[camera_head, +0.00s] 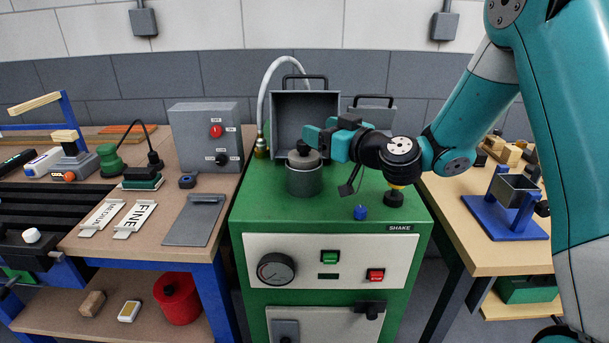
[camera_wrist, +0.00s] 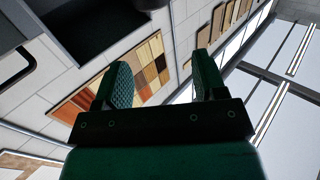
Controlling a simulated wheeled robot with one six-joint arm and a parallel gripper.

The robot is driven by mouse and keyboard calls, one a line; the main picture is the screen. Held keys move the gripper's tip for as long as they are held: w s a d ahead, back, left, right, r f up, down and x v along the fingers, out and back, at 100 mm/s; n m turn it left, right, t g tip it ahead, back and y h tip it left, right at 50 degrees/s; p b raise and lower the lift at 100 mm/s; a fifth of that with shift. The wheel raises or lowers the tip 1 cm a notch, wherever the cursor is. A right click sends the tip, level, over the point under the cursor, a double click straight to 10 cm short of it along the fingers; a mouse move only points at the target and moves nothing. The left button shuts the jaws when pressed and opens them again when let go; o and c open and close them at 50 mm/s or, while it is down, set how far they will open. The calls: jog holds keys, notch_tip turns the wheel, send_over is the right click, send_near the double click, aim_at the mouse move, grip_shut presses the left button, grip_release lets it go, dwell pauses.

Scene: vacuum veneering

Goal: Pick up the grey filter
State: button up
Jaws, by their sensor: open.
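I cannot tell for sure which part is the grey filter. A grey cylinder (camera_head: 304,181) with a dark knobbed lid stands upright on top of the green machine. Behind it is an open grey box (camera_head: 291,101) with a black handle, and right of that a grey piece with a similar handle (camera_head: 374,114), partly hidden by my arm. My gripper (camera_head: 325,140) is open with nothing seen between its fingers, close to the cylinder's lid in the picture; contact is unclear. In the wrist view my gripper (camera_wrist: 160,85) points at the wall, its fingers apart.
The green machine (camera_head: 330,220) carries a blue knob (camera_head: 360,212) and a hose (camera_head: 268,80) behind. A grey control box (camera_head: 205,137) and grey plate (camera_head: 195,220) are on the left bench. A blue stand (camera_head: 505,220) is on the right table. Wood samples (camera_wrist: 150,70) hang on the wall.

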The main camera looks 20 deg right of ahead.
aim_at(299, 141)
jog(key=w+a+f+p, duration=0.1)
jog(key=w, duration=0.1)
jog(key=w+a+f+p, duration=0.1)
jog(key=p, duration=0.1)
jog(key=w+a+f+p, duration=0.1)
jog(key=w+f, duration=0.1)
jog(key=shift+w+a+p, duration=0.1)
jog(key=shift+w+p, duration=0.25)
jog(key=shift+w+a+f, duration=0.15)
jog(key=shift+w+f, duration=0.15)
jog(key=shift+w, duration=0.15)
grip_shut()
jog(key=shift+r, duration=0.1)
